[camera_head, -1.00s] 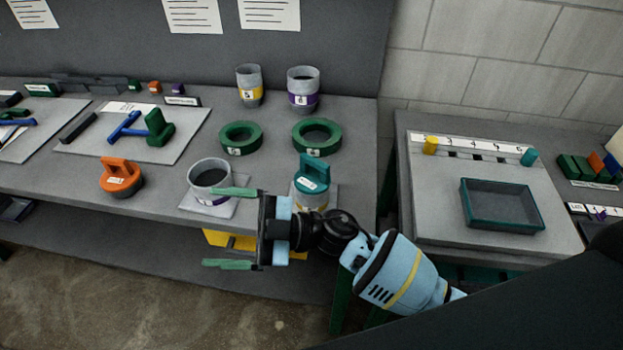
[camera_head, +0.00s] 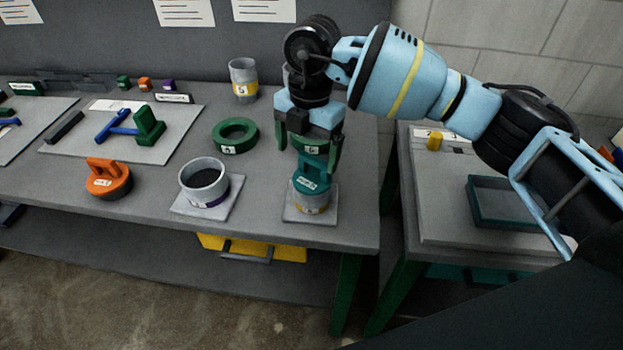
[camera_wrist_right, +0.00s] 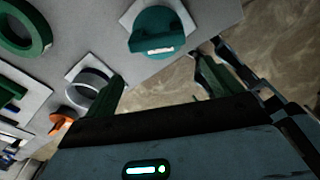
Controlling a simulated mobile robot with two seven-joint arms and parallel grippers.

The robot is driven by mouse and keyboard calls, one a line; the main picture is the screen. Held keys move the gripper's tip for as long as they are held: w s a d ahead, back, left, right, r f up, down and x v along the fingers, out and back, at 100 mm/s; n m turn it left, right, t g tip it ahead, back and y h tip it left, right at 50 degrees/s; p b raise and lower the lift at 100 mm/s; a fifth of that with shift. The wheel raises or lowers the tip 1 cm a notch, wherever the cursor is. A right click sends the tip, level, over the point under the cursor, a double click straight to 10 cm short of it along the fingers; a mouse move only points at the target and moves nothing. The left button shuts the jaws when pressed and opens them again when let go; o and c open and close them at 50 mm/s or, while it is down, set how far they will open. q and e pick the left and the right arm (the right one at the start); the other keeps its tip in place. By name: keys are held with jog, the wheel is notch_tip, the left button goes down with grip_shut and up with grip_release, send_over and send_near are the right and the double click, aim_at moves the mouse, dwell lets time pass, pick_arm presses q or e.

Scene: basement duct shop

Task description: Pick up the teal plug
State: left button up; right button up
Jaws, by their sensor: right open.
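The collar stands on a square plate (camera_head: 293,214) near the bench's front edge. In the right wrist view the plug (camera_wrist_right: 157,30) shows beyond the fingertips, a little above the gap between them. My right gripper (camera_head: 308,162) is open and points down over the plug, with its fingers apart and nothing held. It also shows in the wrist view (camera_wrist_right: 160,88). My left gripper is not in view.
A grey open collar (camera_head: 203,178) stands left of the plug, with an orange plug (camera_head: 108,180) farther left. A green ring (camera_head: 235,136) lies behind. My arm partly hides the things behind it. A teal-rimmed tray (camera_head: 500,204) sits on the right bench.

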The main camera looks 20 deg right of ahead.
aim_at(313, 160)
jog(key=shift+w+d+r+m+h, duration=0.2)
jog(key=shift+w+d+r, duration=0.1)
jog(key=shift+d, duration=0.15)
jog(key=shift+w+d+r+m+h, duration=0.1)
jog(key=shift+w+d+r+h, duration=0.1)
jog(key=shift+d+r, duration=0.15)
jog(key=shift+w+f, duration=0.1)
jog(key=shift+f, duration=3.9)
jog(key=c, duration=1.2)
notch_tip(313, 160, up, 10)
jog(key=shift+r, duration=0.1)
